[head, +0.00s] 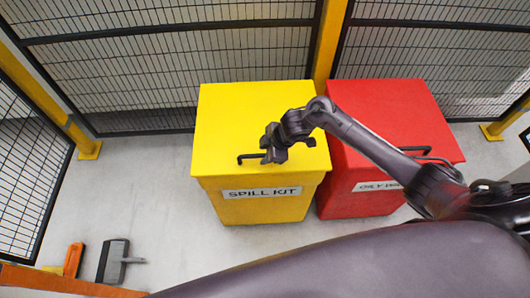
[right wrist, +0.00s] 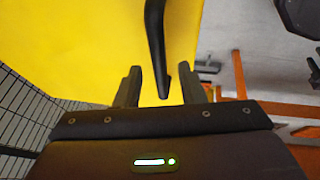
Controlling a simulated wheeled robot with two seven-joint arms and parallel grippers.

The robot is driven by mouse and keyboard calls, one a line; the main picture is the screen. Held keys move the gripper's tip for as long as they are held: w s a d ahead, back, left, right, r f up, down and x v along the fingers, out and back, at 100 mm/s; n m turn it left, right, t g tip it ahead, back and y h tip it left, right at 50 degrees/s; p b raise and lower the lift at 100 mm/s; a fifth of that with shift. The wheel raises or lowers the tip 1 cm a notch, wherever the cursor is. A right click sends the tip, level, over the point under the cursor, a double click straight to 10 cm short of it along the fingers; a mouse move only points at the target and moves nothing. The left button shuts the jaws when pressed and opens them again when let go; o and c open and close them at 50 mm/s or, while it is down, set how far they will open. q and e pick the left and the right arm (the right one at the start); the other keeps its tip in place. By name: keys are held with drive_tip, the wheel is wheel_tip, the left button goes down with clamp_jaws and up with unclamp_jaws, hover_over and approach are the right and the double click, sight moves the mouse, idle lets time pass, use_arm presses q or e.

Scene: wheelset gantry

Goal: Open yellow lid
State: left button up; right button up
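The yellow bin marked SPILL KIT (head: 262,207) stands on the floor, with its yellow lid (head: 235,115) shut flat on top. A black bar handle (head: 247,157) runs along the lid's front part, and my right gripper hides its middle. My right gripper (head: 270,146) is over the handle, reaching in from the right. In the right wrist view its two fingers (right wrist: 161,90) are apart, with the handle (right wrist: 156,40) between them. The handle does not look clamped. The yellow lid (right wrist: 90,45) fills much of that view. My left gripper is not in view.
A red bin (head: 385,110) with its own black handle stands close against the yellow bin's right side. Mesh fencing with yellow posts (head: 330,40) stands behind and at the left. Grey and orange items (head: 113,261) lie at lower left. The floor left of the yellow bin is clear.

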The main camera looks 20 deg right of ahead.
drive_tip(key=shift+a+f, duration=0.1)
drive_tip(key=shift+f, duration=0.1)
drive_tip(key=shift+c, duration=0.4)
clamp_jaws()
drive_tip(key=shift+w+r, duration=0.1)
